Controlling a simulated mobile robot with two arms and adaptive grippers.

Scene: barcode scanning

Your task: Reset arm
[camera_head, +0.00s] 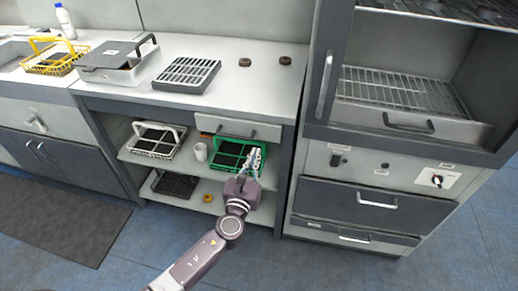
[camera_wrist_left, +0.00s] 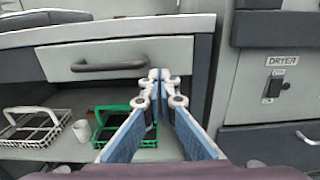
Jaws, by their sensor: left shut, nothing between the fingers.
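My left gripper (camera_head: 254,157) is in front of the lower shelves of the counter in the head view, its arm rising from the bottom edge. Its fingers are shut with nothing between them. In the left wrist view the fingertips (camera_wrist_left: 160,78) meet in front of the drawer's lower right part. A green basket (camera_head: 226,148) stands on the shelf behind the gripper and is partly hidden by it; in the wrist view it also shows (camera_wrist_left: 103,133) beside and behind the fingers. I cannot tell whether the gripper touches it. My right gripper is not in view.
A white basket (camera_head: 155,141) and a white cup (camera_head: 200,152) share the shelf. A drawer (camera_head: 238,128) hangs above. A grey rack (camera_head: 186,74) and yellow basket (camera_head: 53,60) are on top. The dryer cabinet (camera_head: 357,205) stands right. Floor (camera_head: 330,268) shows free at front right.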

